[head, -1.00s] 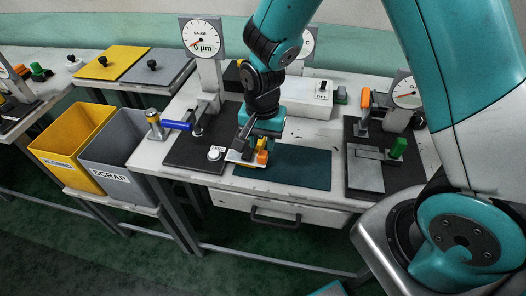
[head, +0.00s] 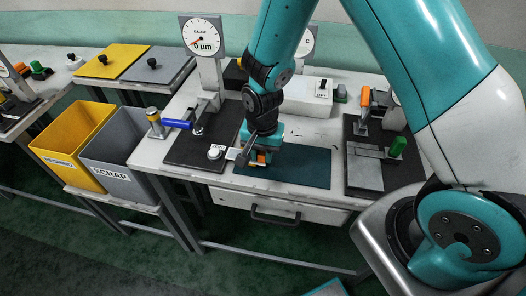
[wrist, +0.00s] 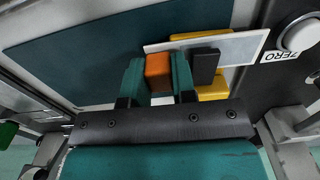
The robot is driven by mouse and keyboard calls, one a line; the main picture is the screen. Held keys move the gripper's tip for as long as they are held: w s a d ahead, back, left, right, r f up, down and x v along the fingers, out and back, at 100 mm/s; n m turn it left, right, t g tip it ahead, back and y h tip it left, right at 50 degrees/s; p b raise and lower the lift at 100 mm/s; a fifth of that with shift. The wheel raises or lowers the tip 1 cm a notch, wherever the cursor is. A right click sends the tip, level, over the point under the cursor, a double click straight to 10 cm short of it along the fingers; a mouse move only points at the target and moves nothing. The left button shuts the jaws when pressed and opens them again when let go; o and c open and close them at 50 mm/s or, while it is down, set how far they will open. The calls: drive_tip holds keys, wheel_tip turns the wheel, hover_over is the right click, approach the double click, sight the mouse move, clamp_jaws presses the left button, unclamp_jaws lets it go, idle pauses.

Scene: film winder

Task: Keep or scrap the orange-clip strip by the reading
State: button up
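The orange clip (wrist: 158,72) sits between my gripper's two teal fingers (wrist: 158,80), which appear to touch it on both sides. The pale strip (wrist: 240,46) runs right from the clip toward the ZERO button. A dark block (wrist: 206,66) and yellow pieces (wrist: 212,92) are at the strip. In the head view my gripper (head: 254,155) is low at the left end of the teal mat, hiding most of the strip. The left gauge (head: 202,36) is labelled 0 µm; its needle points lower left. The grey SCRAP bin (head: 116,150) and yellow bin (head: 72,135) stand at left.
The ZERO button (head: 215,152) is beside my gripper. The teal mat (head: 302,168) is bare to the right. A green-knobbed fixture (head: 397,146) and white OFF box (head: 305,97) stand further right and behind.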

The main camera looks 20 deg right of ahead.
drive_tip(key=shift+r, duration=0.1)
drive_tip(key=shift+c, duration=0.4)
drive_tip(key=shift+s+d, duration=0.1)
drive_tip(key=shift+d, duration=0.05)
drive_tip(key=shift+s+d, duration=1.2)
drive_tip(key=shift+d, duration=0.3)
drive_tip(key=shift+s+d, duration=1.2)
drive_tip(key=shift+d, duration=0.3)
drive_tip(key=shift+r+p, duration=2.75)
drive_tip(key=shift+r, duration=0.25)
